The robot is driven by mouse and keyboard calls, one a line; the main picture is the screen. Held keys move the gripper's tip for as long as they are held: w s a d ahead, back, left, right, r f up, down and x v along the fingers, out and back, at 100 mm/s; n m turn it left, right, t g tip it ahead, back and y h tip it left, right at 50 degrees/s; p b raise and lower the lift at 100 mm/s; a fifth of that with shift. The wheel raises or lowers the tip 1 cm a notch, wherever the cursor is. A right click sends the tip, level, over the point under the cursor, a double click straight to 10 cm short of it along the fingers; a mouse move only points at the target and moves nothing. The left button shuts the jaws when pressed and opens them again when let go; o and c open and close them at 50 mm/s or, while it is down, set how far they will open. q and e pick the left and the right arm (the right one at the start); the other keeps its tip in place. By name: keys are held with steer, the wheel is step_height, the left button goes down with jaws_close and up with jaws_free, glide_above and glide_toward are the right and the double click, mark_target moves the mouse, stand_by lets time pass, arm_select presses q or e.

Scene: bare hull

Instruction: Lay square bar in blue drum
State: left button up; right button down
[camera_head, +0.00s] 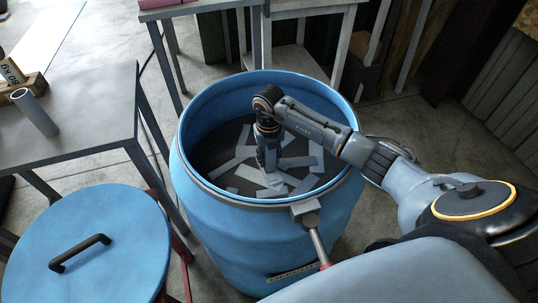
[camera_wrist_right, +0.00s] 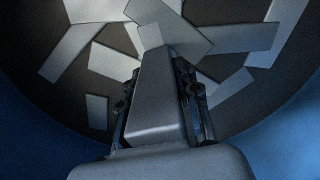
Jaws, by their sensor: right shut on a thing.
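The blue drum (camera_head: 205,180) stands open in the middle of the head view. Several flat grey strips lie on its dark floor. My right arm reaches over the rim, and my right gripper (camera_head: 268,143) points down inside the drum. It is shut on the grey square bar (camera_head: 271,163), which is upright and partly hidden by the gripper. In the right wrist view the gripper (camera_wrist_right: 158,80) is above the strips. I cannot tell whether the bar's lower end touches them. My left gripper is not in view.
A blue lid (camera_head: 105,240) with a black handle lies at the lower left. A grey table (camera_head: 95,110) at the left carries a grey tube (camera_head: 35,113) and a wooden block. Another table (camera_head: 300,8) stands behind.

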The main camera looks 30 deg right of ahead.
steer(key=c, duration=1)
jaws_free()
steer(key=shift+o, duration=0.2)
steer(key=shift+r, duration=0.1)
step_height(320, 180, up, 12)
steer(key=shift+b, duration=0.55)
